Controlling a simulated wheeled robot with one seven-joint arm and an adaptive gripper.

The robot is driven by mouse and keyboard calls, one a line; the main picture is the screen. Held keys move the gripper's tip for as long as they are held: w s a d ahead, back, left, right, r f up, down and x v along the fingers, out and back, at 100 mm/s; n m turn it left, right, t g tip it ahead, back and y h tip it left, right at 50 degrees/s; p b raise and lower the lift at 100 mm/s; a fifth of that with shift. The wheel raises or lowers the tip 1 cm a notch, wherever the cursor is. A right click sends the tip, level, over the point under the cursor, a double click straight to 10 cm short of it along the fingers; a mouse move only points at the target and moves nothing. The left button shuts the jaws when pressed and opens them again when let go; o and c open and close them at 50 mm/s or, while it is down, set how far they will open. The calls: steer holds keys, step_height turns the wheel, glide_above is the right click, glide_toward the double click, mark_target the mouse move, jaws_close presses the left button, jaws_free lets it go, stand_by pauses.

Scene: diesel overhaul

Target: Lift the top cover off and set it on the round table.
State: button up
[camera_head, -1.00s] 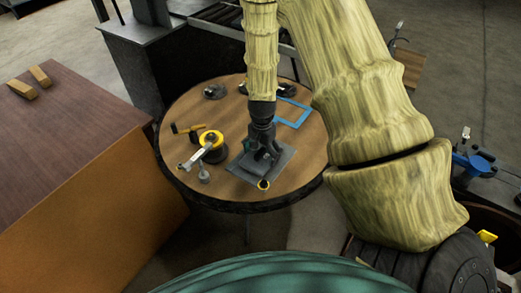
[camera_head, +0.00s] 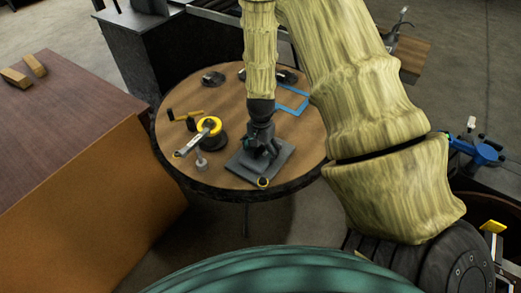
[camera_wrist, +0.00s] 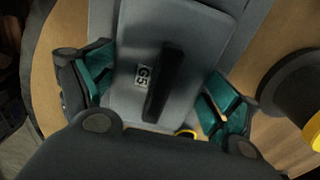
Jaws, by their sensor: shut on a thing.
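The top cover is a flat grey plate (camera_head: 243,171) with a raised middle. In the wrist view the cover (camera_wrist: 118,100) shows a dark bar handle (camera_wrist: 163,85) and a label reading "G5". My gripper (camera_head: 262,150) is over the cover, its green-padded fingers on either side of the raised part. In the wrist view my gripper (camera_wrist: 160,95) is shut on the cover, with the handle between the fingers. The cover lies flat at the near part of the round table (camera_head: 215,107); whether it fully rests there I cannot tell.
A yellow-and-black spool-like thing (camera_head: 209,126), a yellow-handled tool (camera_head: 186,115) and a blue frame (camera_head: 293,101) lie on the table. A small black-and-yellow round thing (camera_head: 263,182) is at the cover's near corner. A brown cabinet (camera_head: 85,125) stands to the left.

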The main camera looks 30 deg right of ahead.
steer(key=o, duration=1)
